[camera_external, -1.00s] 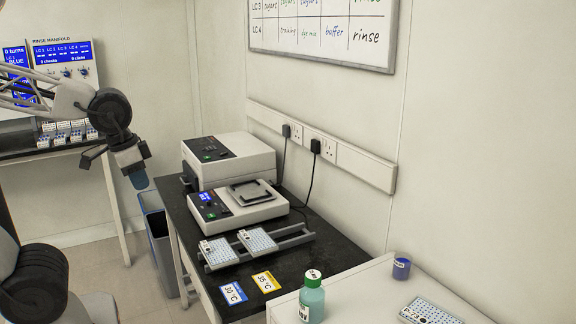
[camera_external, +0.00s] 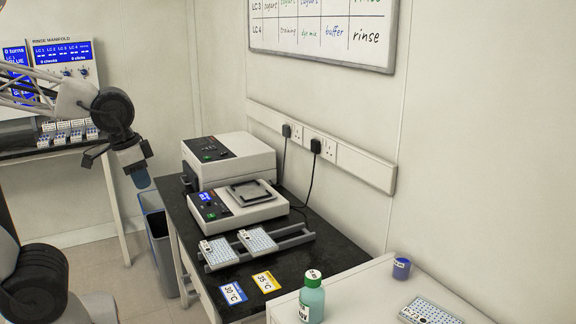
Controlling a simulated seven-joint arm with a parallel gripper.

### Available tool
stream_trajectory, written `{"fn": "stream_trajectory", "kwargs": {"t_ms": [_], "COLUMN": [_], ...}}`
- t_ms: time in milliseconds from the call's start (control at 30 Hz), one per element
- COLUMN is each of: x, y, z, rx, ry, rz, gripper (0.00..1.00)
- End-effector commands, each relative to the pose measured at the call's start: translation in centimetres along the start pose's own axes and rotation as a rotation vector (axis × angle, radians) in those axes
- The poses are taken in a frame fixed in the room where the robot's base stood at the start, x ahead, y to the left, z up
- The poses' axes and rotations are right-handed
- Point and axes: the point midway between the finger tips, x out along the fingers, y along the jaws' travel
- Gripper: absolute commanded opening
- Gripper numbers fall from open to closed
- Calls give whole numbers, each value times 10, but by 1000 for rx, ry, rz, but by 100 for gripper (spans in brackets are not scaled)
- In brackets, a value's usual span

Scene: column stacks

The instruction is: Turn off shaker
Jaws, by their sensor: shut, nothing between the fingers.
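The shaker (camera_external: 237,208) is a low white box on the black bench, with a dark clamp frame on its top. Its sloped front panel has a lit blue display (camera_external: 205,197) and a small green-lit control (camera_external: 211,216). The display's text is too small to read. My gripper (camera_external: 140,178) hangs in the air to the left of the bench, pointing down, apart from the shaker. It is shut and holds nothing.
A taller white instrument (camera_external: 228,160) stands behind the shaker. Two well plates (camera_external: 218,252) sit on a rack in front, near the 30 °C card (camera_external: 233,293) and 35 °C card (camera_external: 266,282). A green bottle (camera_external: 312,300) stands at the front right. Plugs hang on the wall.

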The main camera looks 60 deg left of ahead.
Motion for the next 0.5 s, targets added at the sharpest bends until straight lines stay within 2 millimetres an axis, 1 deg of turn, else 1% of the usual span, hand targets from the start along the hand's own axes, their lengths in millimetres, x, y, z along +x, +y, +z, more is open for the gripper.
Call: {"fn": "stream_trajectory", "kwargs": {"t_ms": [267, 500], "x": [2, 8], "y": [-9, -23], "z": [-22, -53], "rx": [-2, -4], "ry": [-30, -71], "rz": [-8, -18], "gripper": [0, 0]}}
